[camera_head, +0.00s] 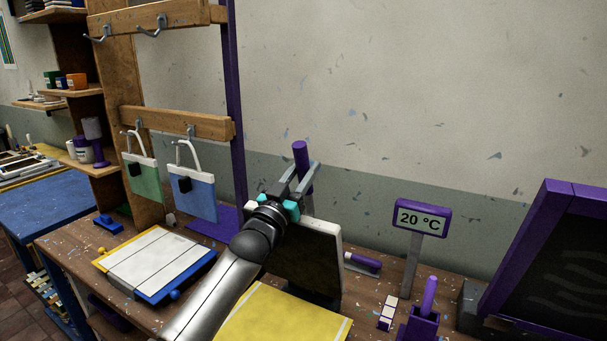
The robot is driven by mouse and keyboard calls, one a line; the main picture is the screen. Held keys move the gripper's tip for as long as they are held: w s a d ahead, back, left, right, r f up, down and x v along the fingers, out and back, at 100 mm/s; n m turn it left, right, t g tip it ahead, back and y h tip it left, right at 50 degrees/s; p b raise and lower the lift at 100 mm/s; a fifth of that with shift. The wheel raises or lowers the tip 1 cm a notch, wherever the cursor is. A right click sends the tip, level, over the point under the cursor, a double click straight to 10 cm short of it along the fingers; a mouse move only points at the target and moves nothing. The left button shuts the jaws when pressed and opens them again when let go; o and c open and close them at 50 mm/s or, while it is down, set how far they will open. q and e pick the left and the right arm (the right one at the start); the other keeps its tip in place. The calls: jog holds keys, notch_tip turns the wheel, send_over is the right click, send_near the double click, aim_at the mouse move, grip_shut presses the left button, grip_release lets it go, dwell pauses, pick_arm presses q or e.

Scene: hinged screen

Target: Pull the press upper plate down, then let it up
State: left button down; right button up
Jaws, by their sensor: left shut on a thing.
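The press upper plate (312,262) is a dark, pale-edged panel standing steeply raised in the middle of the workbench. A purple upright handle (301,155) shows above its top edge. My left gripper (303,180) reaches in from below and is shut on this handle. The gripper and forearm hide the plate's left part and the lower part of the handle. A flat yellow sheet (270,318) with pale edges lies in front of the plate. My right gripper is not in view.
A sign reading 20 °C (421,218) stands right of the plate. Beyond it is a purple-framed dark screen (555,270), tilted up. A purple holder (418,325) and a purple-handled tool (362,262) are nearby. A white slatted board (155,262) lies at left.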

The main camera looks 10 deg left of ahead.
pick_arm(q)
jog(key=shift+r, duration=0.15)
jog(key=shift+w+b, duration=0.15)
jog(key=shift+b, duration=0.25)
jog(key=c, duration=0.9)
grip_release()
jog(key=shift+w+d, duration=0.1)
jog(key=shift+o, duration=0.6)
jog(key=shift+w, duration=0.1)
jog(key=o, duration=0.7)
jog(key=shift+c, duration=0.2)
jog(key=shift+f, duration=0.2)
